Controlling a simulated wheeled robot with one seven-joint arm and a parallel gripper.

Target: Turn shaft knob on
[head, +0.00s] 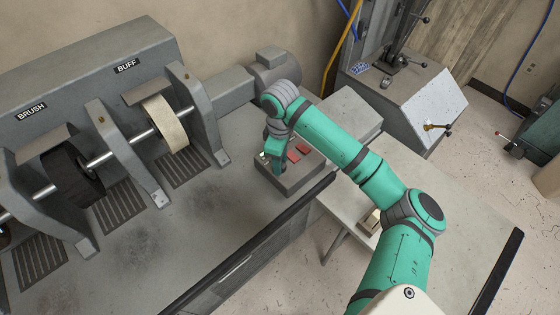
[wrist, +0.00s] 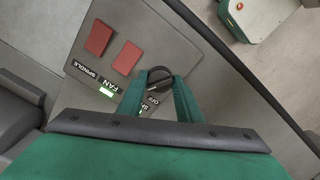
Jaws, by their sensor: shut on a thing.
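The shaft knob (wrist: 158,78) is a dark round knob on the sloped top of a grey control box (head: 290,183). In the wrist view, the two green fingers of my gripper (wrist: 160,76) stand on either side of it and are shut on it. A label with OFF (wrist: 150,101) lies beside the knob, partly covered by my gripper. The exact direction of the knob is hard to tell. In the head view my gripper (head: 267,157) reaches down to the left part of the box and hides the knob.
Two red switches (wrist: 98,38) (wrist: 127,58) sit beside the knob, near labels SPINDLE and FAN. The shaft with the buff wheel (head: 165,124) and dark brush (head: 75,175) is left of the box. A side table (head: 440,205) stands right, holding a small beige object (head: 371,221).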

